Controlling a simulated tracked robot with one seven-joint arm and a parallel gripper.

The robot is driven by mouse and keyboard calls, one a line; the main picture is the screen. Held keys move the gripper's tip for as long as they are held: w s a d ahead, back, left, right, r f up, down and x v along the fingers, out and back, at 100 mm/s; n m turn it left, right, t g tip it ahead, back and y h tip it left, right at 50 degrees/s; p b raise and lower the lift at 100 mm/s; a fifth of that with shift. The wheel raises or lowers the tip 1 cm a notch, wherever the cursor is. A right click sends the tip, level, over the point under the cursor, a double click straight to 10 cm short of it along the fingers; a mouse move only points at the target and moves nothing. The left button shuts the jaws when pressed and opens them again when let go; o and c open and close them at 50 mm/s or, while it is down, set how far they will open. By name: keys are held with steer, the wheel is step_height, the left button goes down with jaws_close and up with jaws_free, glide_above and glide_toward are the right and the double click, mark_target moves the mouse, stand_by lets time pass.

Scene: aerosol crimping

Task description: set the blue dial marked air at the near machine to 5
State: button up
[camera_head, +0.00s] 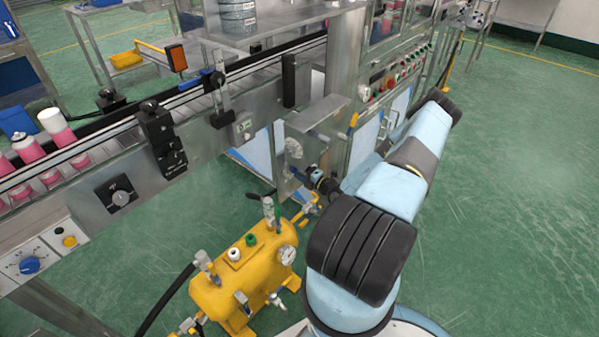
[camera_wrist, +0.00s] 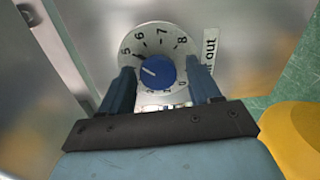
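A blue dial knob (camera_wrist: 158,72) sits on a round pale scale with black numbers in the wrist view. Its white pointer line points up and left, roughly to the 5 side; the exact reading is unclear. A white label (camera_wrist: 210,48) beside it ends in "out"; its start is hidden. My gripper (camera_wrist: 160,69) is open, one finger on each side of the knob, with gaps to it. Another blue knob (camera_head: 30,265) is on a white panel at far left.
A yellow tank (camera_head: 245,280) with valves and a gauge stands below my gripper. A conveyor (camera_head: 100,140) with pink cans runs along the left. Red and green buttons (camera_head: 400,72) line the machine's right part. Green floor is free at right.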

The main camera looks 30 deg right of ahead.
steer(key=shift+o, duration=0.4)
steer(key=shift+a, duration=0.1)
steer(key=v, duration=1.3)
steer(key=shift+s, duration=0.35)
steer(key=w+a+n, duration=0.1)
steer(key=w+n, duration=0.2)
steer(key=w, duration=0.1)
steer(key=w+a+n, duration=0.2)
steer(key=w+n, duration=0.1)
steer(key=w, duration=0.1)
steer(key=w+a+n, duration=0.1)
steer(key=w+n, duration=0.2)
steer(key=w, duration=0.2)
steer(key=shift+a+r, duration=0.15)
steer(key=shift+a, duration=0.15)
